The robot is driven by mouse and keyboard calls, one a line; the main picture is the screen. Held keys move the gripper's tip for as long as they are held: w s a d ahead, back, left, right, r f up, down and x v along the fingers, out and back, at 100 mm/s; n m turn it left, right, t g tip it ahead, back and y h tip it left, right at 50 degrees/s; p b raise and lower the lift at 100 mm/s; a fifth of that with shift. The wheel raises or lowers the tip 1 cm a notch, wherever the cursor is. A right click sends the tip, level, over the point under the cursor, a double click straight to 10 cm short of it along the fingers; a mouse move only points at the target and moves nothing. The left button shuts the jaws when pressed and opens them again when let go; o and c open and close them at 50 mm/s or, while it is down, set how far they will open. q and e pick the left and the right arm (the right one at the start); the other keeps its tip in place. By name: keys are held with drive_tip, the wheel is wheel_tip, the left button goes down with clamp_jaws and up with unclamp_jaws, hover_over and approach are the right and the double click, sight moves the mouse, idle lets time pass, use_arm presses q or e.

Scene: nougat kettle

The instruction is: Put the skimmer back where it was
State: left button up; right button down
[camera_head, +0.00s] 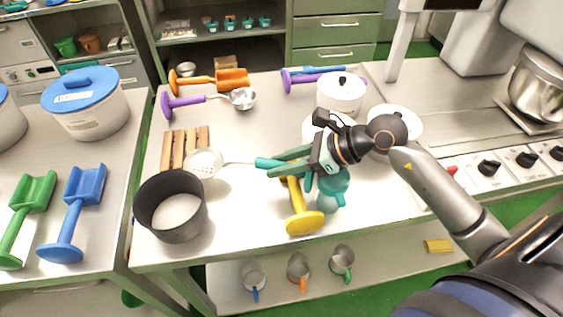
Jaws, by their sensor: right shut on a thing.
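The skimmer (205,163) has a round, perforated, light-coloured head, a thin metal shaft and a teal handle. My right gripper (283,164) is shut on its teal handle, and the fingers hide part of the handle. The skimmer head points left, at the front end of a slatted wooden rest (172,150), overlapping its right slats. I cannot tell whether the head touches the slats or hovers just above. My left gripper is not in view.
A dark pot (171,207) stands just in front of the wooden rest. A yellow tool (304,221) and a teal item (331,190) lie below my right gripper. A white lidded pot (341,92) stands behind it. The table between the ladle (243,98) and skimmer is clear.

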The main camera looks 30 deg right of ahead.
drive_tip(key=c, duration=0.6)
unclamp_jaws()
drive_tip(key=shift+c, duration=0.2)
drive_tip(key=shift+r, duration=0.2)
drive_tip(key=shift+r+p, duration=0.25)
drive_tip(key=shift+p, duration=0.15)
drive_tip(key=shift+r+p, duration=0.5)
drive_tip(key=shift+p, duration=0.05)
drive_tip(key=b+v, duration=0.2)
drive_tip(key=v, duration=0.9)
drive_tip(key=shift+s+d, duration=0.25)
drive_tip(key=shift+d, duration=0.1)
